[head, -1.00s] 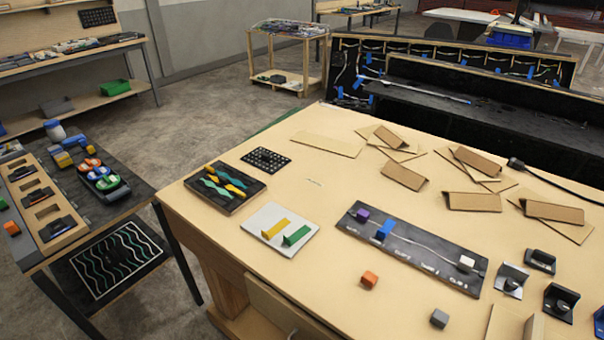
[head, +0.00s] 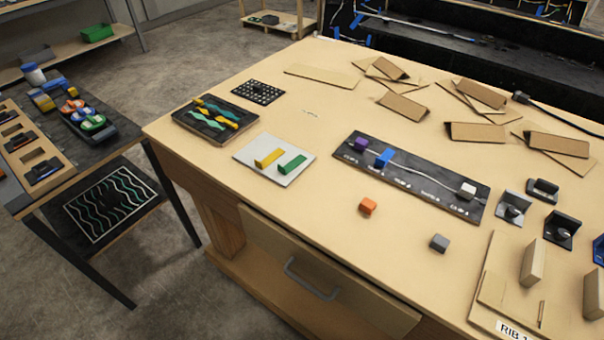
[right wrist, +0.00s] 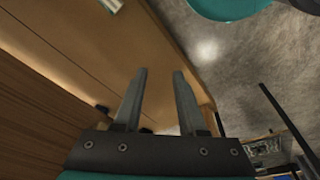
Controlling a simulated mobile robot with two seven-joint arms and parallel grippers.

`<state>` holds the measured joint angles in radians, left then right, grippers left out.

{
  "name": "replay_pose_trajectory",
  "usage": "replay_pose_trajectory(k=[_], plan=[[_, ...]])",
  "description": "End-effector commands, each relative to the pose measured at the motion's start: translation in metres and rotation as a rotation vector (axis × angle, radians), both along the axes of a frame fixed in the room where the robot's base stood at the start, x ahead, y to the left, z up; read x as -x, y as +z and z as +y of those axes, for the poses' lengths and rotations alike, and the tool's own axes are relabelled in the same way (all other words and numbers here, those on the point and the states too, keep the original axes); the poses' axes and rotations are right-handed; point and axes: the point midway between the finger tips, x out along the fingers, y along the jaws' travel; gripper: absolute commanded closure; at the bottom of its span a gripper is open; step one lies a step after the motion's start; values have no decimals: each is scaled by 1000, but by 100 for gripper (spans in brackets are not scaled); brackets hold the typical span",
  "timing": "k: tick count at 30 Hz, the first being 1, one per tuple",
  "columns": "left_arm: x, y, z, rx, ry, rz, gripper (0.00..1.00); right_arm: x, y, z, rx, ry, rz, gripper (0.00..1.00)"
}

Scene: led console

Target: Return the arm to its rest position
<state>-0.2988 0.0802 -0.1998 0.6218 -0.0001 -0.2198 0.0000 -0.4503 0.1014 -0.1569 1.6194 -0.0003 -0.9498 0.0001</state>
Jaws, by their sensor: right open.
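My right gripper (right wrist: 160,98) shows in the right wrist view. Its two grey fingers are apart with nothing between them. Behind the fingers are a wooden panel (right wrist: 55,110) on the left and grey floor (right wrist: 232,70) on the right. No gripper or arm of mine shows in the head view. My left gripper is in neither view.
The wooden table (head: 300,215) holds a black strip (head: 430,190) with coloured blocks, an orange block (head: 368,206), a grey block (head: 440,242), a white plate (head: 262,178) and cardboard pieces (head: 403,106). A drawer (head: 360,300) faces front. A dark side table (head: 95,155) stands left.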

Motion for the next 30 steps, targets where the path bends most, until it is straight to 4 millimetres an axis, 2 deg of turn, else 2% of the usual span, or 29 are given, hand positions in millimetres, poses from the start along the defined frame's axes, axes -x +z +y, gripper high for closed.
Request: replay_pose_trajectory(k=[1, 6, 12, 15, 21, 25, 30], plan=[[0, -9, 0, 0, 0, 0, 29, 9, -27, -1, 2, 2, 16, 60], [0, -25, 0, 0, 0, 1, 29, 39, -90, -5, 5, 8, 43, 60], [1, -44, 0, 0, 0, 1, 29, 85, -154, -13, 10, 16, 77, 60], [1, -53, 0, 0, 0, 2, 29, 109, -179, -18, 12, 19, 92, 60], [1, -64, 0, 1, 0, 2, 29, 146, -207, -25, 15, 25, 112, 60], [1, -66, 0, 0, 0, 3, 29, 157, -213, -27, 17, 27, 117, 60], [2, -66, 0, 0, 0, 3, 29, 159, -214, -28, 17, 27, 117, 60]])
